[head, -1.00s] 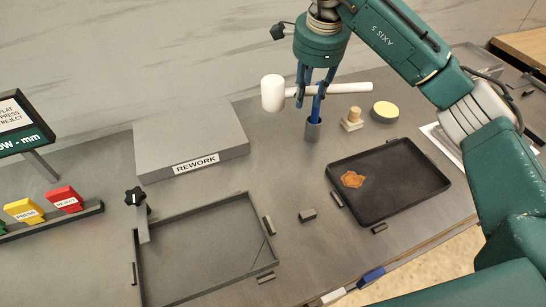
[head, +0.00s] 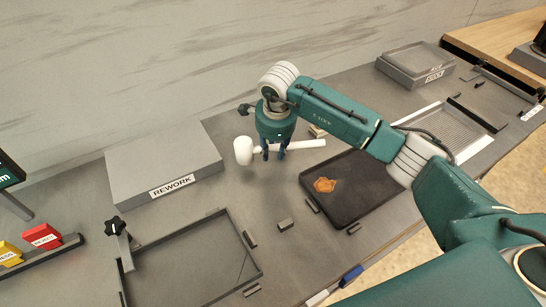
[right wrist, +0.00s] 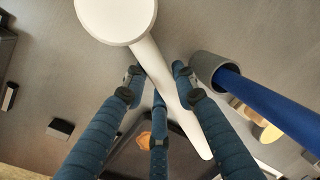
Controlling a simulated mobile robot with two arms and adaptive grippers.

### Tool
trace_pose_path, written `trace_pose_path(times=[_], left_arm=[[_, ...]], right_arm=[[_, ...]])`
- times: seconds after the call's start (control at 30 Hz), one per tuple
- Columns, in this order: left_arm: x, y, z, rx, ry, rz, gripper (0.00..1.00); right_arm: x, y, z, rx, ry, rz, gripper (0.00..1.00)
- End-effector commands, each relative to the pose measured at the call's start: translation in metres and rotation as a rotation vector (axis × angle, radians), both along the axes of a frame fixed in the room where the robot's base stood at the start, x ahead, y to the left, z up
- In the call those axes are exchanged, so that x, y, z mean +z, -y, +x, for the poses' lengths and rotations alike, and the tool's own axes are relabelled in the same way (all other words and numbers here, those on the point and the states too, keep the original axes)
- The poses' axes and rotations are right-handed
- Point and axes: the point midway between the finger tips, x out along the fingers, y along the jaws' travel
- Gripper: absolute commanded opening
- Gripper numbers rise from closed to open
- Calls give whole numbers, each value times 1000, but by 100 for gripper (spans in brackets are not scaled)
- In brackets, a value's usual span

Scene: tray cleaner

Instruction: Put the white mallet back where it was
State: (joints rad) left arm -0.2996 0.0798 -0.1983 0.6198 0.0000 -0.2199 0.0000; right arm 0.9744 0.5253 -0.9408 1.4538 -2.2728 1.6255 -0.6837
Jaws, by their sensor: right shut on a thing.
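The white mallet (head: 243,151) lies roughly level in the head view, its thick head at the left and its handle pointing right. My right gripper (head: 272,153) is shut on the handle, near the head, from above. The right wrist view shows the mallet head (right wrist: 116,14) at the top and the handle (right wrist: 178,92) running down between my blue fingers (right wrist: 155,100). Whether the mallet touches the table is hard to tell. My left gripper is out of view.
A grey cup (right wrist: 207,68) with a blue rod (right wrist: 262,105) stands close beside the handle. A black tray (head: 365,195) with a brown patch (head: 325,185) is at the right. A grey REWORK block (head: 150,165) and a grey frame (head: 205,222) are at the left.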

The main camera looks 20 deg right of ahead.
Motion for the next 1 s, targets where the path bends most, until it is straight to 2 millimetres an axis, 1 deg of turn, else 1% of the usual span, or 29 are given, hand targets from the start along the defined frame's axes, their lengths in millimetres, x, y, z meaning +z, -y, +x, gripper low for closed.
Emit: trace_pose_path(times=[0.3, 0.63, 0.67, 0.7, 0.73, 1.0], left_arm=[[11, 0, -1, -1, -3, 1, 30], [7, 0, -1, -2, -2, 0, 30], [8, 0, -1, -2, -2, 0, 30], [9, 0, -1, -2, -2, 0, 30], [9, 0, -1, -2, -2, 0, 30], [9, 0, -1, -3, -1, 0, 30]], right_arm=[[-38, 0, 0, 0, -1, 1, 0], [-42, 0, 0, 1, 2, 0, 0], [-42, 0, -1, 1, -1, -1, 33], [-42, 0, -1, 1, -1, -1, 41], [-42, 0, -1, 1, -1, -1, 46], [-41, 0, -1, 1, -1, -1, 46]])
